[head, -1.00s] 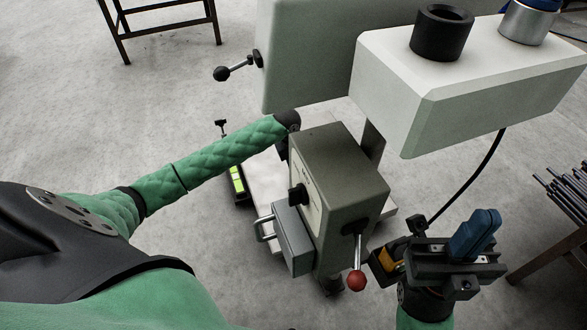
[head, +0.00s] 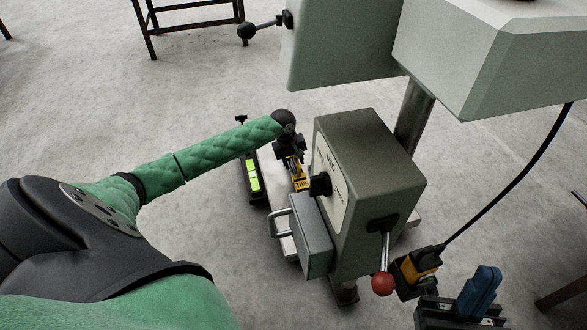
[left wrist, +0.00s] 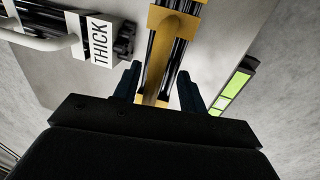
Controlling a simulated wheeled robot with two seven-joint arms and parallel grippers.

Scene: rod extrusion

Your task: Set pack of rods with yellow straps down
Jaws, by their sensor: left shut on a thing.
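The pack of rods with yellow straps (left wrist: 173,55) shows as dark rods with wide yellow bands in the left wrist view, between my left fingers. In the head view a small yellow part of it (head: 300,181) shows below my left gripper (head: 292,158), beside the grey machine. My left gripper (left wrist: 160,88) is shut on the pack. A pale metal plate (left wrist: 60,85) lies beneath; I cannot tell whether the pack touches it.
A grey machine box (head: 370,170) with a red-knobbed lever (head: 383,284) stands between my grippers. A block marked THICK (left wrist: 98,43) is left of the pack. A dark strip with lime panels (head: 252,174) is at the plate's left. Large housings (head: 490,60) overhang the right.

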